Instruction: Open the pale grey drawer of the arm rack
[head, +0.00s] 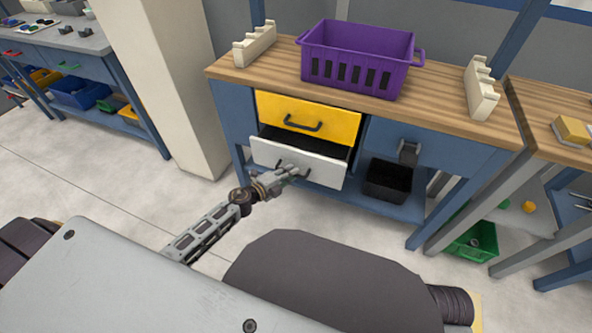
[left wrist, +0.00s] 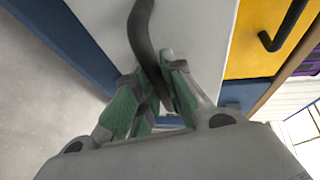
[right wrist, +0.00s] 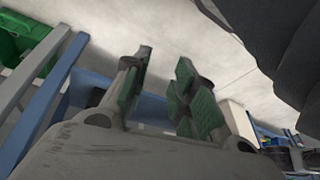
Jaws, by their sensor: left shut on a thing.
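The pale grey drawer (head: 268,153) is the lower drawer of the blue rack, below the yellow drawer (head: 340,122). It stands pulled out, and its dark inside shows behind the front panel. My left gripper (head: 300,173) is at the front of this drawer, shut on its dark handle (left wrist: 143,30). In the left wrist view the green-padded fingers (left wrist: 152,97) close around the handle, with the pale drawer front behind. My right gripper (right wrist: 163,90) shows only in its wrist view. Its fingers are apart with nothing between them.
A purple basket (head: 358,60) stands on the wooden top (head: 285,72) between two cream notched holders (head: 255,44) (head: 481,88). A black bin (head: 388,180) sits on the rack's lower shelf. A green bin (head: 474,241) is at the right. Floor in front of the rack is clear.

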